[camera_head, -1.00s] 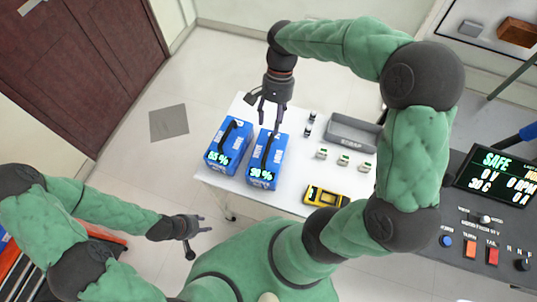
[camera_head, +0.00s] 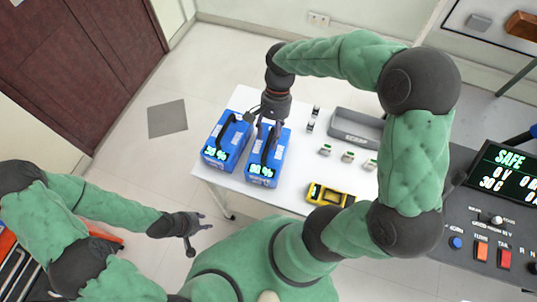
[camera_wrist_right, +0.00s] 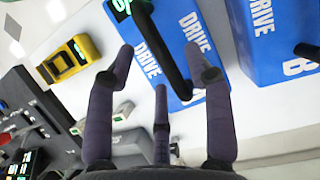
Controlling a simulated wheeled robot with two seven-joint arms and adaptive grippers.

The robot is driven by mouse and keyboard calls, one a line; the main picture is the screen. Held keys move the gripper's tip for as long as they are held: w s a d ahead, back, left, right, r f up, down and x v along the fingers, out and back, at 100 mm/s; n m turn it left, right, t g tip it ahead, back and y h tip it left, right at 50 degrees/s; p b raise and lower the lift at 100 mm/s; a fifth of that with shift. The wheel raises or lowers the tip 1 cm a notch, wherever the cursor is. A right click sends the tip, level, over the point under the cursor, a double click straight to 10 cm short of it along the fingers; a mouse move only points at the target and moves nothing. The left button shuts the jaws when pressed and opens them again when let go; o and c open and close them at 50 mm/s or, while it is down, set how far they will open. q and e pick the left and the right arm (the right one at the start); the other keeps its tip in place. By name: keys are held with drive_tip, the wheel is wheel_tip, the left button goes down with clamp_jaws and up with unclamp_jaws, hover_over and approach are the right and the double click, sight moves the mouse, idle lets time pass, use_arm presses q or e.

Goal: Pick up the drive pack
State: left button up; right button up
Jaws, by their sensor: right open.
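Two blue drive packs with black carrying handles and green percentage displays stand side by side on the white table: a left pack (camera_head: 223,152) and a right pack (camera_head: 268,174). My right gripper (camera_head: 267,128) is open and empty at the far end of the right pack, over its handle. In the right wrist view its spread fingers (camera_wrist_right: 165,65) frame the near pack (camera_wrist_right: 188,30), with the black handle (camera_wrist_right: 158,45) running between them. The other pack (camera_wrist_right: 285,40) is at the right there. My left gripper (camera_head: 205,222) hangs away from the table, fingers apart and empty.
A grey tray (camera_head: 356,128) and several small parts (camera_head: 347,157) are right of the packs. A yellow meter (camera_head: 328,195) lies near the table's front edge. A dark control console (camera_head: 480,222) with a SAFE display stands at the right.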

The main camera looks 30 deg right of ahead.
sight(270, 142)
drive_tip(key=b+x, duration=0.1)
drive_tip(key=x, duration=0.2)
drive_tip(key=shift+s+a+f, duration=0.1)
drive_tip(key=shift+f, duration=0.05)
clamp_jaws()
